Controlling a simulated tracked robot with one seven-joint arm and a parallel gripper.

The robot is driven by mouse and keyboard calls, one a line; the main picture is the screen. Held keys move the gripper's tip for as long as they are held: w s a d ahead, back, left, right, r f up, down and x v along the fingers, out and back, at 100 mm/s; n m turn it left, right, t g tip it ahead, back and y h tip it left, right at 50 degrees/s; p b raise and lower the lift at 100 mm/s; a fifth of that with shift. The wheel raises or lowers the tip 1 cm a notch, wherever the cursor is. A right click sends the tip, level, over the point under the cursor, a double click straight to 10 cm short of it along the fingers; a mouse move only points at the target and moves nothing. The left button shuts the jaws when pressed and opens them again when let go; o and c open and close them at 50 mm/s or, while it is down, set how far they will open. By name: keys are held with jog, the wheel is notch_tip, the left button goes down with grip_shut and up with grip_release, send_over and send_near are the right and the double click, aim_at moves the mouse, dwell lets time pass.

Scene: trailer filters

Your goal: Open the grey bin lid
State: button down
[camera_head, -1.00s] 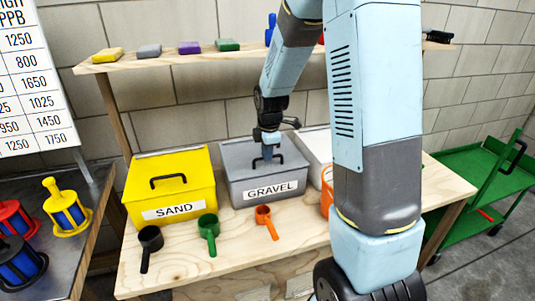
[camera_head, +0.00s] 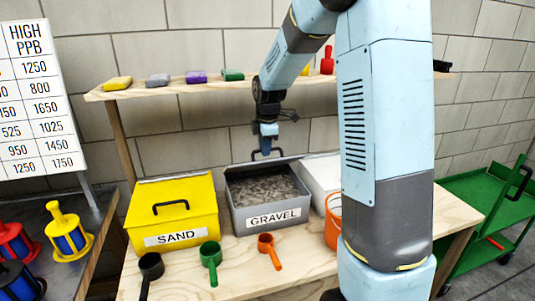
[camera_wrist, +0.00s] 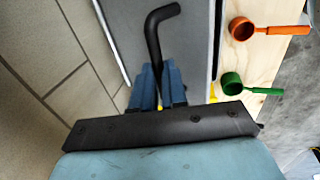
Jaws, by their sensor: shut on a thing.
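The grey bin (camera_head: 270,216), labelled GRAVEL, stands open on the wooden bench with grey gravel (camera_head: 265,188) inside. Its grey lid (camera_head: 240,166) is swung up at the bin's back edge and shows almost edge-on in the head view. My gripper (camera_head: 266,142) is above and behind the bin, shut on the lid's black handle (camera_head: 256,154). The wrist view shows the blue fingers (camera_wrist: 158,80) closed around one end of the black handle (camera_wrist: 154,35), with the flat grey lid face (camera_wrist: 190,45) beside it.
A closed yellow SAND bin (camera_head: 172,213) stands left of the grey bin, and a white bin (camera_head: 322,174) stands right. Black, green (camera_head: 210,258) and orange (camera_head: 267,246) scoops lie in front. A shelf (camera_head: 215,84) with coloured blocks runs behind. A green cart (camera_head: 485,195) is at right.

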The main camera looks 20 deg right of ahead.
jog(key=shift+w, duration=0.15)
jog(key=c, duration=1.4)
grip_release()
jog(key=shift+w+f, duration=0.15)
jog(key=shift+f, duration=0.05)
jog(key=shift+o, duration=1.2)
jog(key=shift+r, duration=0.2)
jog(key=v, duration=1.3)
jog(key=shift+r, duration=0.25)
jog(key=shift+c, duration=0.2)
